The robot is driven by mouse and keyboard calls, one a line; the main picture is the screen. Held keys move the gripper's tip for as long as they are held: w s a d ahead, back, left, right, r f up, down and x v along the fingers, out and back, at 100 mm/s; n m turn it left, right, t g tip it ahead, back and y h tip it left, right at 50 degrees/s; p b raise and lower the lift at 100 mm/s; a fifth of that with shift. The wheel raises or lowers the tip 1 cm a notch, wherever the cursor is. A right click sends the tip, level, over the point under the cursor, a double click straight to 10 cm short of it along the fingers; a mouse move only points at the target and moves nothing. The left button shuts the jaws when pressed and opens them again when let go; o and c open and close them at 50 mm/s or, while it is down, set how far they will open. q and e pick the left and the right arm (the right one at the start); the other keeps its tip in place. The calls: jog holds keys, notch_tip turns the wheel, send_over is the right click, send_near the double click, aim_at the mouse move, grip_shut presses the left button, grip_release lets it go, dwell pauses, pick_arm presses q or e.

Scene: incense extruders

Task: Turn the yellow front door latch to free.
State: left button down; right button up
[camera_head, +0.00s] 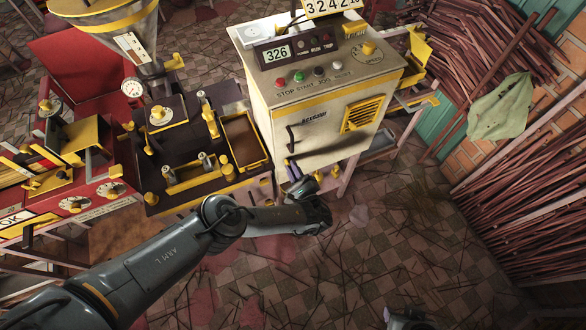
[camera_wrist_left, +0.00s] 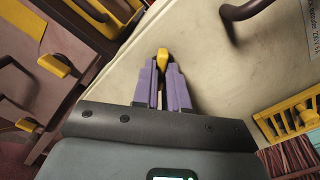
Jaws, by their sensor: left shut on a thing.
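The yellow front door latch (camera_wrist_left: 162,58) is a small yellow tab on the cream cabinet door (camera_head: 325,135), near the door's edge. My left gripper (camera_head: 291,168) is at the lower left of the door in the head view, where its fingers hide the latch. In the left wrist view its purple fingers (camera_wrist_left: 164,77) are shut on the latch, whose rounded tip shows between and beyond them. Part of my right gripper (camera_head: 388,314) shows at the bottom edge of the head view; its opening cannot be made out.
A dark door handle (camera_head: 291,139) and yellow vent (camera_head: 362,114) are on the cabinet front. The dark extruder bench (camera_head: 152,205) with yellow fittings stands close on the left. Bundles of sticks (camera_head: 540,180) line the right wall. The tiled floor in front is open, with scattered sticks.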

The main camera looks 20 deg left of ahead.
pick_arm(q)
jog(key=shift+f+n, duration=0.1)
jog(key=shift+n, duration=0.2)
dwell(0.4)
jog(key=c, duration=1.2)
grip_release()
jog(key=shift+o, duration=0.2)
jog(key=shift+d, duration=0.1)
jog(key=p+v, duration=0.1)
jog(key=v, duration=0.6)
jog(key=shift+s+p, duration=0.25)
jog(key=shift+p, duration=0.1)
jog(key=shift+d, duration=0.15)
